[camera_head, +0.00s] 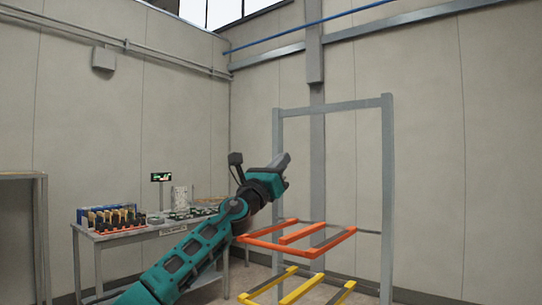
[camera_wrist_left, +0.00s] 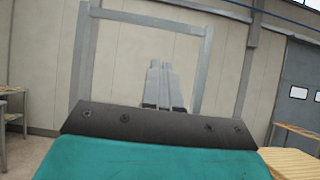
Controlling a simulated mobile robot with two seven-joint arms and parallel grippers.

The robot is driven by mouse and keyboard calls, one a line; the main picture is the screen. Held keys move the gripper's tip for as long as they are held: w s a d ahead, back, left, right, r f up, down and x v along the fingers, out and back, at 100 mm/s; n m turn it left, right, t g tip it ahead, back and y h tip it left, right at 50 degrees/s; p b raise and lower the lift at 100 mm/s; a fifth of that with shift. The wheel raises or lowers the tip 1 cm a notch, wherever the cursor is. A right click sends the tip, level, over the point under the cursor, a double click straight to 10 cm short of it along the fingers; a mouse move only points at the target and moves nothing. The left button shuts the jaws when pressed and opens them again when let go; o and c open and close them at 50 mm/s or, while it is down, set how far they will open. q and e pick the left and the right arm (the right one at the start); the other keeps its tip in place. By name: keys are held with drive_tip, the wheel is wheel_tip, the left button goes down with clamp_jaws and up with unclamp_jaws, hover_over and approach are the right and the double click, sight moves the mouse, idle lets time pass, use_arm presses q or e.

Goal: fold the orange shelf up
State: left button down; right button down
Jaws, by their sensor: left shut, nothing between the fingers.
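The orange shelf (camera_head: 301,237) is an open frame with crossbars, standing out roughly level from a tall grey upright frame (camera_head: 387,190) in the head view. A yellow shelf (camera_head: 302,288) sits below it on the same frame. My left gripper (camera_head: 285,158) is raised above the orange shelf, in front of the frame's left post, and its fingers are together with nothing between them. In the left wrist view the closed fingers (camera_wrist_left: 164,84) point toward the grey frame. The orange shelf does not show in that view. My left forearm hides part of the area left of the shelf. My right gripper is not in view.
A workbench (camera_head: 150,233) with racks of parts and a small display (camera_head: 161,177) stands at the left, behind my left arm. Another table (camera_head: 24,178) edge shows at the far left.

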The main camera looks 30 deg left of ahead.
use_arm(q)
drive_tip(key=shift+s+a, duration=0.15)
drive_tip(key=shift+s, duration=1.85)
drive_tip(key=shift+f, duration=0.1)
